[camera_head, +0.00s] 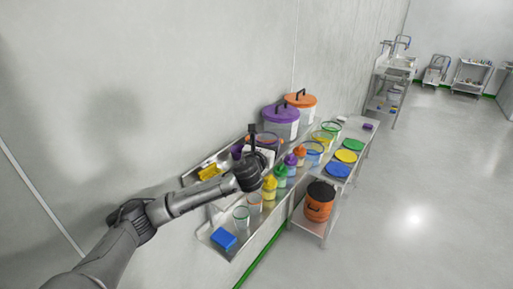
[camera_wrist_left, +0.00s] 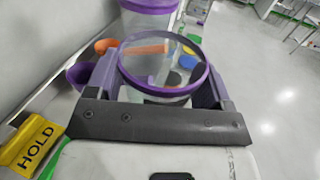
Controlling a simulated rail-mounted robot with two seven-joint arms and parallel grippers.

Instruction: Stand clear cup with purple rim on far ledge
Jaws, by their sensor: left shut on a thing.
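My left gripper (camera_head: 262,143) is shut on the clear cup with a purple rim, which shows best in the left wrist view (camera_wrist_left: 163,93). The cup's round rim lies between the two fingers, and the gripper body hides its near side. In the head view, the arm partly hides the cup, so its exact tilt and contact below cannot be told. The gripper is over the back part of the bench, by the metal ledge (camera_head: 192,178) along the wall. My right gripper is in neither view.
A yellow HOLD sign (camera_head: 210,172) sits on the ledge. Purple-lidded (camera_head: 281,121) and orange-lidded (camera_head: 301,104) tubs stand farther along. Several bottles and clear cups crowd the bench, with a blue block (camera_head: 223,238) at its near end. An orange drum (camera_head: 319,201) stands lower down.

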